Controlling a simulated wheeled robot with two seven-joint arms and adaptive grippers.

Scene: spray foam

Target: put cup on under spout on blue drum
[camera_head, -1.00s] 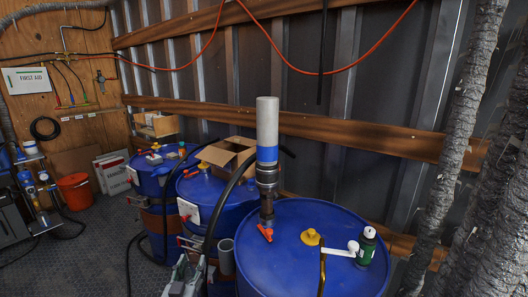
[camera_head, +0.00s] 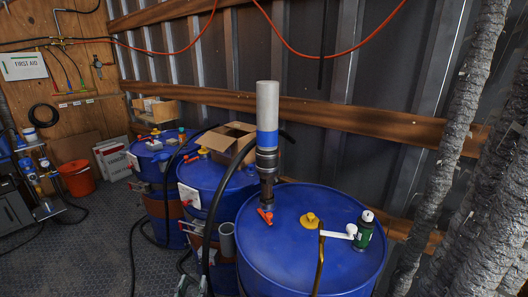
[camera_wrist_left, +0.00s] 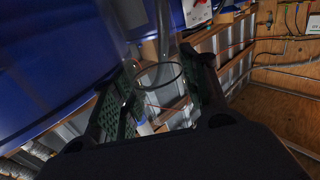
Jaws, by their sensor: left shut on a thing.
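A clear cup with a dark round rim (camera_wrist_left: 158,89) sits between the two green-padded fingers of my left gripper (camera_wrist_left: 160,65) in the left wrist view. The gripper is shut on it; the cup's clear walls are hard to make out. In the head view only a small part of my left gripper (camera_head: 184,288) shows at the bottom edge, left of the nearest blue drum (camera_head: 300,262); the cup cannot be told there. A grey pump tube with a blue band (camera_head: 267,140) and a red-orange valve piece (camera_head: 266,215) stands on that drum. My right gripper is not in view.
A green bottle (camera_head: 364,232), a white lever (camera_head: 338,235) and a yellow cap (camera_head: 310,220) are on the near drum's top. A grey cylinder (camera_head: 227,240) and a black hose (camera_head: 213,215) are at its left. More blue drums (camera_head: 205,175) stand behind; bare floor (camera_head: 105,250) lies left.

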